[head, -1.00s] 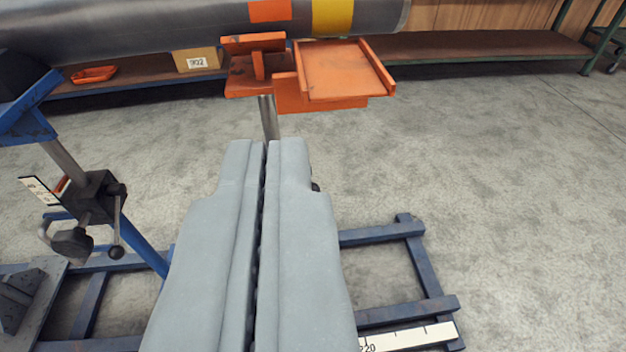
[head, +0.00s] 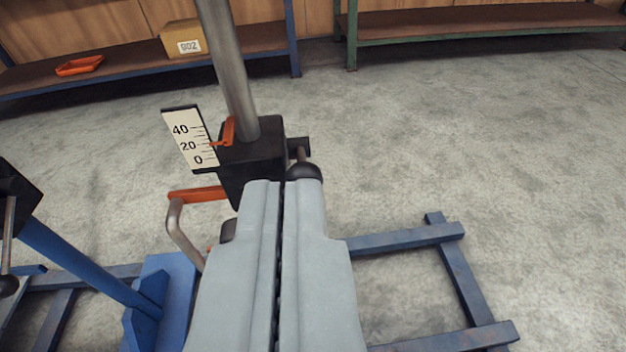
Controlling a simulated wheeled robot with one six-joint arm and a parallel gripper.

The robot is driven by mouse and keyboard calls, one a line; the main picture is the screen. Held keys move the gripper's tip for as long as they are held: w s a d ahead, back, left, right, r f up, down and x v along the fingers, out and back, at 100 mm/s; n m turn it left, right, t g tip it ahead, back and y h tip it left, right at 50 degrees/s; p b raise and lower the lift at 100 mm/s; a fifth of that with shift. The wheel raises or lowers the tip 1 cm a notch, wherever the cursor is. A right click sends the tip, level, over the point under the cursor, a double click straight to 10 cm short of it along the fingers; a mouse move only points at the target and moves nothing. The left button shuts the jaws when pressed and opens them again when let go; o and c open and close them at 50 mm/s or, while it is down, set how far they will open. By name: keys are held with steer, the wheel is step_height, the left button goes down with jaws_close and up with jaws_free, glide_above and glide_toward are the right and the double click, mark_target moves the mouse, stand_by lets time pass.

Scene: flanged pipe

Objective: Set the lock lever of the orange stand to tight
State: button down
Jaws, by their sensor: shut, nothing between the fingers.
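The orange stand shows as a steel post (head: 232,70) running down into a black clamp block (head: 262,150). A short lock lever with a black ball knob (head: 304,172) is on the block's right side, its knob toward me. An orange pointer (head: 228,133) sits beside a white scale plate (head: 190,139), near its 20 mark. A grey crank handle (head: 183,235) is at the lower left. My gripper (head: 282,183) is shut and empty, its tips in front of the block just left of the knob; I cannot tell if they touch. The block's lower part is hidden behind it.
Blue floor frame bars (head: 405,238) lie at the right. Part of a blue stand (head: 85,262) with a black clamp is at the left. A shelf with a cardboard box (head: 183,40) and an orange tray (head: 79,66) stands behind. Open floor lies to the right.

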steer(key=f, duration=0.1)
steer(key=w+f, duration=0.1)
steer(key=f, duration=0.2)
steer(key=shift+w+d+f, duration=0.3)
steer(key=shift+w+f, duration=0.1)
steer(key=shift+w, duration=0.15)
steer(key=x, duration=0.9)
steer(key=shift+w+f, duration=0.15)
steer(key=shift+w, duration=0.15)
steer(key=shift+f, duration=0.15)
